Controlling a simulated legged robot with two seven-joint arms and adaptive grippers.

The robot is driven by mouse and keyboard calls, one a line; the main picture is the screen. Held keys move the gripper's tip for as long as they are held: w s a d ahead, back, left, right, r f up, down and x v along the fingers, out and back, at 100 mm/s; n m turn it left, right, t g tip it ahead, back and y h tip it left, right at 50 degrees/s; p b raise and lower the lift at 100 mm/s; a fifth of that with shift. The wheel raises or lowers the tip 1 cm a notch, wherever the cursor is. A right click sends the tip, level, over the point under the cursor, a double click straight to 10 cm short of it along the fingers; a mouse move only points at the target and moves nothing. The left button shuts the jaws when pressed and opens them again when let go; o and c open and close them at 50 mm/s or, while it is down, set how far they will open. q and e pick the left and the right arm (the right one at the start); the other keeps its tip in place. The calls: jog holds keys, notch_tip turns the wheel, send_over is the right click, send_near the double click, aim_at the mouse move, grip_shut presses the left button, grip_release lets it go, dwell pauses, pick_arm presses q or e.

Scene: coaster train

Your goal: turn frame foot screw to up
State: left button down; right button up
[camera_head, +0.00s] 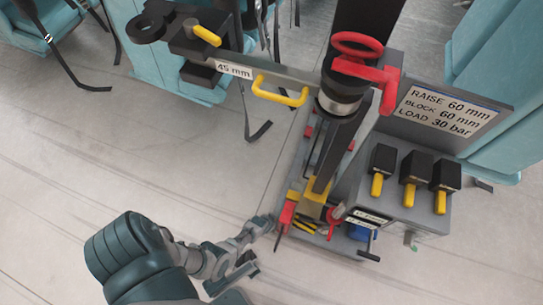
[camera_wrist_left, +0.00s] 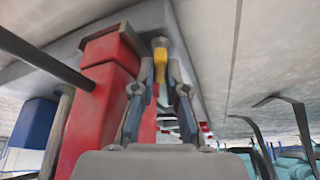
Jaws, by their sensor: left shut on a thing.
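My left gripper (camera_head: 258,243) is at the lower left of the frame's base in the head view. In the left wrist view its two fingers (camera_wrist_left: 160,78) stand on either side of a small yellow piece with a grey ring at its far end, which I take as the frame foot screw (camera_wrist_left: 160,62). The gripper is shut on it; the exact contact is hard to see. A red post (camera_wrist_left: 105,95) stands just left of the fingers. In the head view a red piece (camera_head: 286,216) stands at the base's near corner. The screw's turn position cannot be read. My right gripper is not in view.
A dark column with a red handwheel (camera_head: 357,45) rises from the base. A sign (camera_head: 447,110) reads RAISE 60 mm, BLOCK 60 mm, LOAD 30 bar. Black blocks with yellow handles (camera_head: 411,194) sit at right. A yellow handle (camera_head: 280,94) is above. The floor at left is clear.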

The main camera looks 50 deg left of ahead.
pick_arm(q)
jog(key=shift+s+f+n, duration=0.2)
jog(key=shift+s+n, duration=0.2)
jog(key=shift+n, duration=0.1)
jog(key=c, duration=1.2)
grip_release()
jog(key=shift+c, duration=0.2)
jog(key=shift+o, duration=0.2)
jog(key=shift+w, duration=0.15)
jog(key=shift+r, duration=0.1)
jog(key=shift+w, duration=0.15)
